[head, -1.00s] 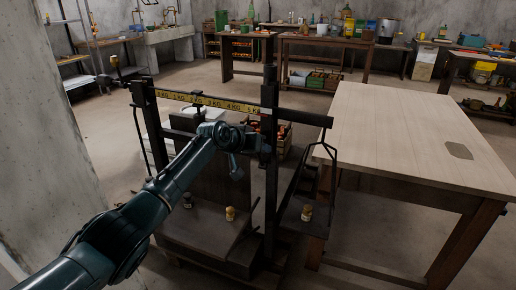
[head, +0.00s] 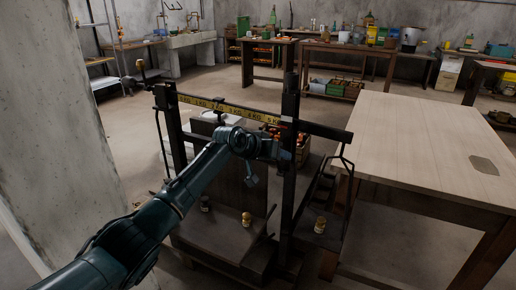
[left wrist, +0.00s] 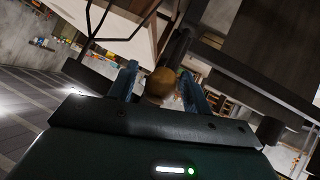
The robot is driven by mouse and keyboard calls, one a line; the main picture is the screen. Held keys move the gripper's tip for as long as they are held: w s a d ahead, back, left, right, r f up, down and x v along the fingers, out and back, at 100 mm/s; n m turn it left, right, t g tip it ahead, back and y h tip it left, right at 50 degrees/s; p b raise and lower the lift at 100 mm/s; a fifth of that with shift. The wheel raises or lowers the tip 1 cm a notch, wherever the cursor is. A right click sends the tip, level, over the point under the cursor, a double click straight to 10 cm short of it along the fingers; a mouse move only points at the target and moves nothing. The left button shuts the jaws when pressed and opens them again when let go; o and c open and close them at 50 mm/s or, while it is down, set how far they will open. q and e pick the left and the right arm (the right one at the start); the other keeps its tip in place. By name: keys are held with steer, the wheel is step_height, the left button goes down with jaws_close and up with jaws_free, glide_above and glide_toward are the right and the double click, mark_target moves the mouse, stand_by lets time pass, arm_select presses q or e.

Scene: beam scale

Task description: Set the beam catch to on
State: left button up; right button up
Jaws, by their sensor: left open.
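The beam scale stands ahead in the head view, its beam (head: 240,111) carrying a yellow kilogram strip between two dark uprights, the right one (head: 289,150) nearer my gripper. My left gripper (head: 280,150) is at this right upright, below the beam; its fingers are hard to make out there. In the left wrist view my left gripper (left wrist: 158,88) is open, with a round brown knob (left wrist: 161,81) showing between its fingers. I cannot tell whether they touch it. The knob may be the catch handle; its setting cannot be read. My right gripper is not in view.
Small brass-coloured weights stand on the scale's base (head: 246,219) and right hanging pan (head: 320,224). A wooden table (head: 420,140) stands close on the right. A concrete pillar (head: 55,150) is on the left. Benches with tools line the back wall.

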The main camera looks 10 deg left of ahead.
arm_select(q)
steer(key=v, duration=1.1)
steer(key=shift+s+p, duration=0.2)
steer(key=shift+p, duration=0.1)
steer(key=shift+c, duration=0.2)
